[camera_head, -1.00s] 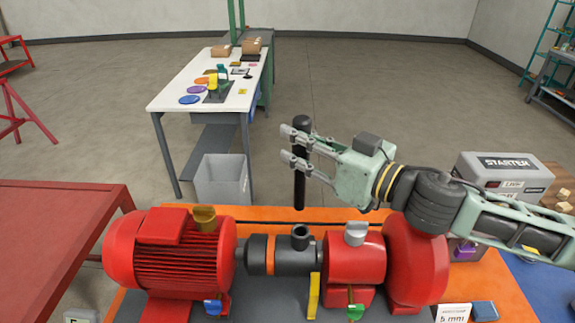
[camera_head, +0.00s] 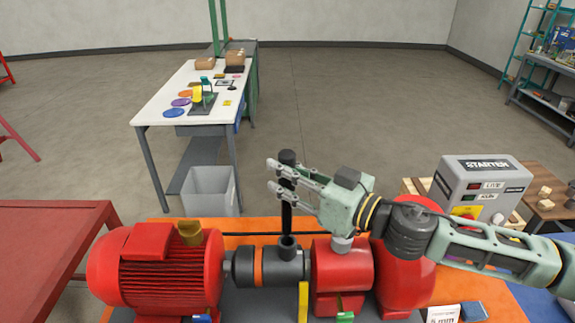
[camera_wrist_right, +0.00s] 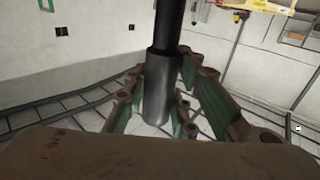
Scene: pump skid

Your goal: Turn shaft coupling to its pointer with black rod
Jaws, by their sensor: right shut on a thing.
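The black rod (camera_head: 286,215) stands upright in my right gripper (camera_head: 280,176), which is shut on its thicker upper part. In the right wrist view the rod (camera_wrist_right: 160,95) runs between the fingers. The dark grey shaft coupling (camera_head: 272,268) with an orange band lies between the red motor and the red bearing housing. Its upright socket (camera_head: 287,246) is on top, towards the right end. The rod's lower end meets the socket's mouth in the picture; I cannot tell how deep it sits. A yellow pointer (camera_head: 303,302) stands in front of the coupling's right end. My left gripper is not in view.
The red motor (camera_head: 155,268) is left of the coupling, and the red bearing housing (camera_head: 341,272) and pump casing (camera_head: 403,280) are right. A grey starter box (camera_head: 484,185) stands at the right. A white table (camera_head: 195,95) and grey bin (camera_head: 211,190) are behind.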

